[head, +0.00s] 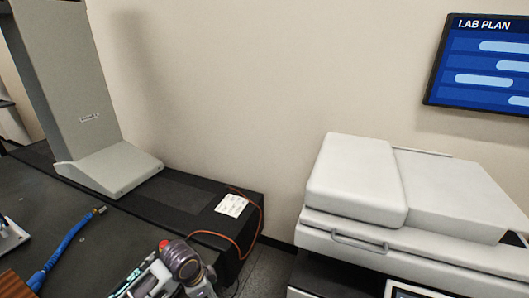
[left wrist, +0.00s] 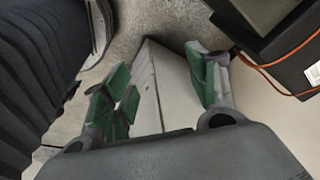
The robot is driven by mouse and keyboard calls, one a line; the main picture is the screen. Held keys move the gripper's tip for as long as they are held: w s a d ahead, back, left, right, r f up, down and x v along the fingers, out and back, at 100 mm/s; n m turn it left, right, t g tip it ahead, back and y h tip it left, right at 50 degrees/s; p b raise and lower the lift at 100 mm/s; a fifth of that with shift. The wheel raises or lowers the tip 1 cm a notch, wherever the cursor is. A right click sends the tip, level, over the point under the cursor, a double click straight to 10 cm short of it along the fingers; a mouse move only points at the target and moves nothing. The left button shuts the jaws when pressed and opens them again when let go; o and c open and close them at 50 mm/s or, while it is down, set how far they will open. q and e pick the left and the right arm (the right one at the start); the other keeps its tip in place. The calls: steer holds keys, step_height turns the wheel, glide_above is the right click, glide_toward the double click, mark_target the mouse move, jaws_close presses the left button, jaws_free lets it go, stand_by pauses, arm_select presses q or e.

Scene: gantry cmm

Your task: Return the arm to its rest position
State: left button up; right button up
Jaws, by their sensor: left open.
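My left gripper (left wrist: 158,82) shows in the left wrist view with its two green-padded fingers spread apart. Nothing is held between them; pale wall and grey floor show beyond. In the head view, grey jointed hardware with a red cap shows at the bottom edge, left of centre; I cannot make out gripper fingers there. My right gripper is in neither view.
A grey machine column (head: 65,75) stands on a dark table (head: 70,225) at left. An orange cable (head: 261,215) hangs near the table's right end, beside a white label (head: 231,205). A white printer (head: 400,200) stands at right.

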arm_select(q)
steer(key=shift+s+a+n+t+y, duration=0.85)
steer(key=shift+s+a+n, duration=1.95)
steer(key=shift+s+n, duration=3.15)
steer(key=s+f+m+g, duration=0.1)
steer(key=s+f, duration=0.1)
steer(key=f, duration=1.4)
steer(key=s+f, duration=0.2)
steer(key=f, duration=1.5)
steer(key=s+a+f, duration=0.2)
steer(key=s+f, duration=0.7)
steer(key=s, duration=0.1)
steer(key=s+a+f+g, duration=0.1)
steer(key=s+a+f, duration=0.2)
steer(key=s+f, duration=0.7)
steer(key=shift+s, duration=0.75)
steer(key=shift+s+a+f+m, duration=0.1)
steer(key=shift+s+a+m, duration=0.05)
steer(key=shift+s+m, duration=0.1)
